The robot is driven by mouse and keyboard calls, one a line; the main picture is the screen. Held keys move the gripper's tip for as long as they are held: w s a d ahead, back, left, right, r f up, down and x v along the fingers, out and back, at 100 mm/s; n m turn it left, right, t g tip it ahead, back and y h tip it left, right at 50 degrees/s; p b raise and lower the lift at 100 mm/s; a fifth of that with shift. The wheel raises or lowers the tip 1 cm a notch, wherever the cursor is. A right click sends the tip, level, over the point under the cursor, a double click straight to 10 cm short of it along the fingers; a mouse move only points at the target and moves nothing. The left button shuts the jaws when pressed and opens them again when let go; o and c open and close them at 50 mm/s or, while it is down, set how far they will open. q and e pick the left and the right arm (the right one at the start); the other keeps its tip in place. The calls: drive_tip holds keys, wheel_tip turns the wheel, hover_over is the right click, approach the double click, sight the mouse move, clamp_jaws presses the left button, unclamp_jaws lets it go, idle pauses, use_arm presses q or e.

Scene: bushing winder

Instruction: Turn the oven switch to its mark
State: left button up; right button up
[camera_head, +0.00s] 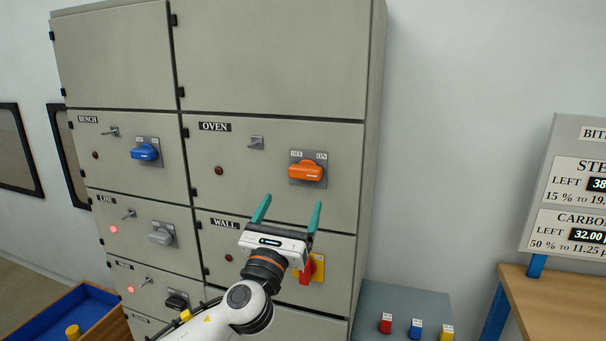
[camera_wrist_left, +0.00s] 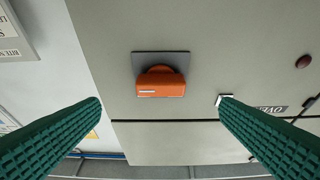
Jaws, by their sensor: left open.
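The oven switch (camera_head: 306,171) is an orange rotary handle on a grey plate marked OFF and ON, on the cabinet door labelled OVEN (camera_head: 214,126). Its handle lies about level. In the left wrist view the orange handle (camera_wrist_left: 160,84) is ahead, between and beyond the fingers. My left gripper (camera_head: 288,212) is open and empty, with two green fingers. It is below the switch and apart from it in the head view. It also shows in the left wrist view (camera_wrist_left: 160,100). My right gripper is not in view.
A small grey toggle (camera_head: 256,142) and a dark red lamp (camera_head: 219,170) sit left of the switch. The WALL door below has a red handle (camera_head: 305,272) on a yellow plate, partly behind my gripper. Blue (camera_head: 145,152) and grey (camera_head: 161,236) switches are on the left doors.

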sight(303, 177)
use_arm(q)
drive_tip(key=p+x, duration=0.1)
drive_tip(key=x, duration=0.8)
drive_tip(key=shift+w, duration=0.1)
drive_tip(key=shift+f, duration=0.1)
drive_tip(key=c, duration=1)
